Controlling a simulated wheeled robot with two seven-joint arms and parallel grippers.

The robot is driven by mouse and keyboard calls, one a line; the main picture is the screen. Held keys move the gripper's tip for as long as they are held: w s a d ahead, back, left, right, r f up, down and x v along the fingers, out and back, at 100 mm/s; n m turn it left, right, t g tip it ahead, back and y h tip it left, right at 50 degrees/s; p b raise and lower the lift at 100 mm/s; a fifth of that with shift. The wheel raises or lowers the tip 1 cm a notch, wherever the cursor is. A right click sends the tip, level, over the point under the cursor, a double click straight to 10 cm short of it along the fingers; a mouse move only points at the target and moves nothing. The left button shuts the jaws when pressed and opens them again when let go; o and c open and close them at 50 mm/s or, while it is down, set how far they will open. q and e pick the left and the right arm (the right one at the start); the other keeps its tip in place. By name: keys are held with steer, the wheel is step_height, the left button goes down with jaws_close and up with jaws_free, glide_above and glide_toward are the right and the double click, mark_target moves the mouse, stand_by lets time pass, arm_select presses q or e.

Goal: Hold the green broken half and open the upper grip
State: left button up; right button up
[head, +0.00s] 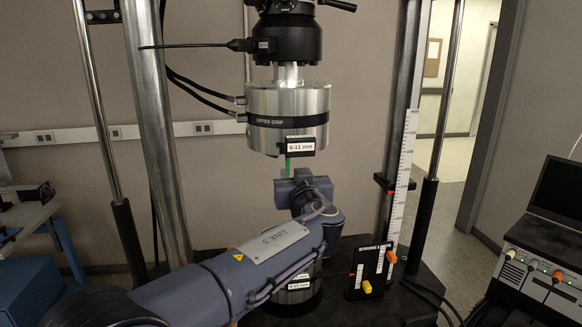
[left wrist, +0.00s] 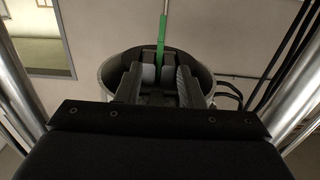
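The upper grip (head: 288,104) is a silver cylinder with a black "UPPER GRIP" band and a "6-11 mm" tag below it. The green broken half (head: 288,167) is a thin upright strip just under that tag. My left gripper (head: 300,181) is just below the upper grip, beside the green half. The left gripper (left wrist: 158,72) has its fingers either side of the strip's line; whether they touch it is not clear. The right gripper is not in view.
A lower grip (head: 298,284) is partly hidden behind my left arm. A black control box (head: 372,270) with yellow and orange levers stands right of it, near a white scale (head: 402,175). Steel columns (head: 158,130) flank the grips; cables hang at the upper left.

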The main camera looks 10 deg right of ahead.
mark_target(288, 160)
arm_select(q)
steer(key=w, duration=0.8)
steer(key=shift+w, duration=0.35)
steer(key=shift+c, duration=0.2)
jaws_close()
